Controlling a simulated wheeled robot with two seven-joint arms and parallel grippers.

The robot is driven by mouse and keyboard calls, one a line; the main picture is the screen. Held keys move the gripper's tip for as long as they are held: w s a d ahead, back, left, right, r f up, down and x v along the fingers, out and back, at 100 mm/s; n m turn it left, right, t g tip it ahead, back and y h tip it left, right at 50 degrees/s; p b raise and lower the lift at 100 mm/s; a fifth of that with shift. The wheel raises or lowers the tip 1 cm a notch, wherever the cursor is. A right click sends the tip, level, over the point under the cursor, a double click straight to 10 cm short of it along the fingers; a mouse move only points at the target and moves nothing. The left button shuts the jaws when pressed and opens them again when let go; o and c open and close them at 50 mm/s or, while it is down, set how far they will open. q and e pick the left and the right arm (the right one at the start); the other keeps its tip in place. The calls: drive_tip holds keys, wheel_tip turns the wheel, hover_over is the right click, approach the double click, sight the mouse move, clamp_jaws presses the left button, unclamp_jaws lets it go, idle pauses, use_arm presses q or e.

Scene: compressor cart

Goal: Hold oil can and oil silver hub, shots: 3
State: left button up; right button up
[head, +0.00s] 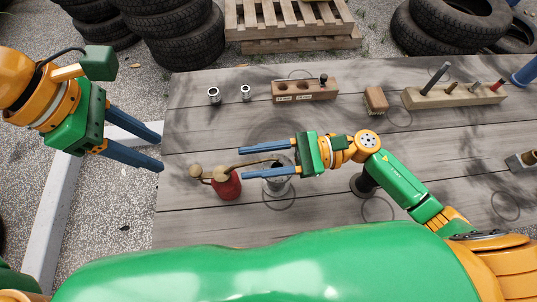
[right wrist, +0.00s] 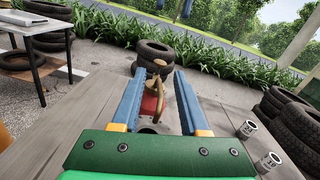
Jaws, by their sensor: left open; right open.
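The oil can (head: 228,187) is red with a brass spout and stands on the table left of my right gripper (head: 242,163). Its spout reaches right, between the fingers. My right gripper is open, with nothing clamped. In the right wrist view, the red can (right wrist: 152,105) shows between the open fingers (right wrist: 163,76). A silver cylinder (head: 278,187), seemingly the silver hub, stands under the right gripper, partly hidden by a finger. My left gripper (head: 161,152) is open and empty at the table's left edge, away from the can.
Two small silver sockets (head: 214,95) (head: 246,92) stand near the table's far edge. Beside them are a wooden holder block (head: 290,90), a brush (head: 375,100) and a tool rack (head: 440,97). Tyres and a pallet lie beyond the table (head: 190,130).

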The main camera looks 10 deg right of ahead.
sight(195, 170)
drive_tip(key=shift+d, duration=0.1)
clamp_jaws()
idle(0.9)
use_arm(q)
drive_tip(key=shift+d, duration=0.3)
drive_tip(key=c, duration=0.5)
drive_tip(key=d+n, duration=0.1)
drive_tip(key=n, duration=0.1)
drive_tip(key=d+n+y, duration=0.1)
drive_tip(key=n, duration=0.1)
drive_tip(key=shift+d+r+g, duration=0.1)
drive_tip(key=shift+d+g, duration=0.2)
drive_tip(key=shift+d, duration=0.05)
clamp_jaws()
drive_tip(key=f+n+y, duration=0.1)
drive_tip(key=f+n, duration=0.1)
drive_tip(key=f+n+y, duration=0.1)
drive_tip(key=f, duration=0.1)
drive_tip(key=d+f+n+y, duration=0.1)
drive_tip(key=f+n, duration=0.1)
drive_tip(key=f, duration=0.1)
drive_tip(key=shift+w+n, duration=0.25)
drive_tip(key=shift+n, duration=0.05)
